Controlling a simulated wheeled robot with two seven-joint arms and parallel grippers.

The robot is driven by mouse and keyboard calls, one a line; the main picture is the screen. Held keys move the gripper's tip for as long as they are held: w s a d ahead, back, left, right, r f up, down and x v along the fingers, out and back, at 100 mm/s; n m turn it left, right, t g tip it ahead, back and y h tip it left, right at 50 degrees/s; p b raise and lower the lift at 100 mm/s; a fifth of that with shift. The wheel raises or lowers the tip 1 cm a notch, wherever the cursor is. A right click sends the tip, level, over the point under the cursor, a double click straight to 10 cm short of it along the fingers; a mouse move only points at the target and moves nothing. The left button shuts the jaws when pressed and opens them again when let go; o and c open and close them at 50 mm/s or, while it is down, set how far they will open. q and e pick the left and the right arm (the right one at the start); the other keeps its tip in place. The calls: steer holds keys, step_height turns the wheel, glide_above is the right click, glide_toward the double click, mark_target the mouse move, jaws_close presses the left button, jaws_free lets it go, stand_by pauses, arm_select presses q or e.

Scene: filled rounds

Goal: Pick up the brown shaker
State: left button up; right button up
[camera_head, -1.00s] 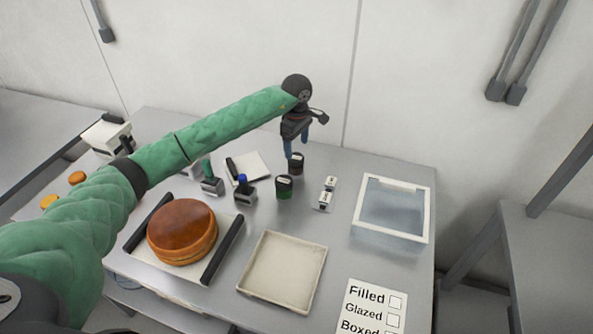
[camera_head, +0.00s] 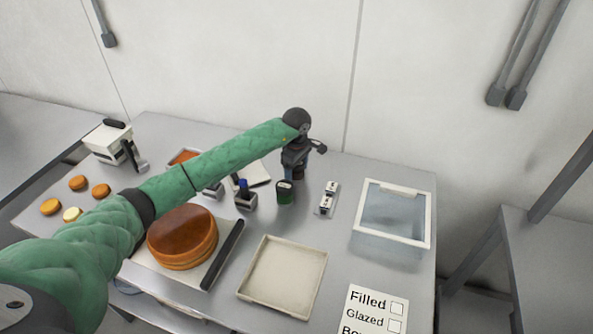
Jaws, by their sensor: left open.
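The brown shaker (camera_head: 299,174) stands upright on the grey table toward the back, behind the green shaker (camera_head: 285,193). My left gripper (camera_head: 294,168) points down at it, open. The gripper covers the upper part of the brown shaker; the fingers appear to be beside it, but whether they touch it cannot be told. My right gripper is not in view.
The green shaker is close in front of the gripper. Stamps (camera_head: 245,198) stand to the left, and a small white double block (camera_head: 327,198) to the right.

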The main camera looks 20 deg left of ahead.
arm_select(q)
steer(key=c, duration=1.1)
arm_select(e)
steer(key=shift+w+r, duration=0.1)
